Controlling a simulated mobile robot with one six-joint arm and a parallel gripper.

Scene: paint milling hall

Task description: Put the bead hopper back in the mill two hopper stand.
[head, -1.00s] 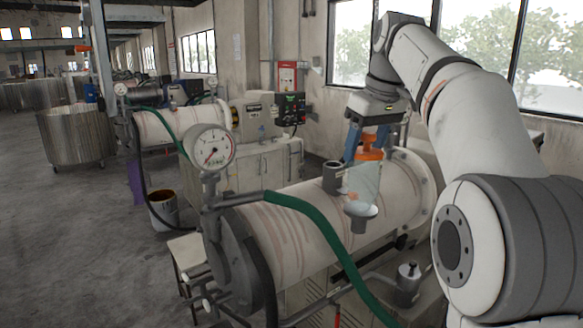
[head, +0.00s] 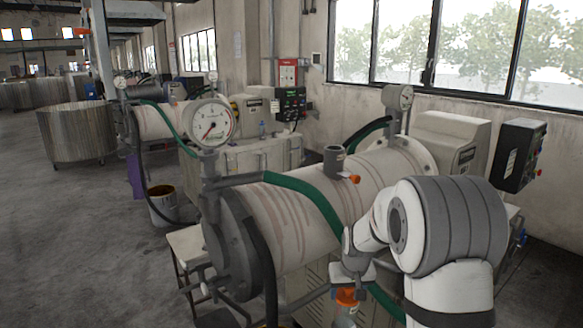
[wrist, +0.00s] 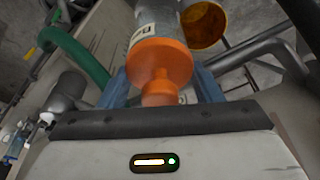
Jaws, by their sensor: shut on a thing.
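My gripper (wrist: 160,88) is shut on the orange neck of the bead hopper (wrist: 158,62), between its two blue fingers. The hopper has an orange flared end and a pale grey, labelled body (wrist: 157,22), cut off by the top edge of the wrist view. In the head view, my gripper (head: 350,275) is low at the near side of the front mill (head: 295,225); the hopper's orange part (head: 345,297) shows below it, partly hidden. I cannot pick out the mill two hopper stand in either view.
A grey port (head: 335,158) with an orange handle (head: 354,179) tops the front mill. A green hose (head: 310,200) crosses the mill near my arm. An amber-lined open container (wrist: 205,25) and pipes show beyond the hopper. The floor at left is mostly clear.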

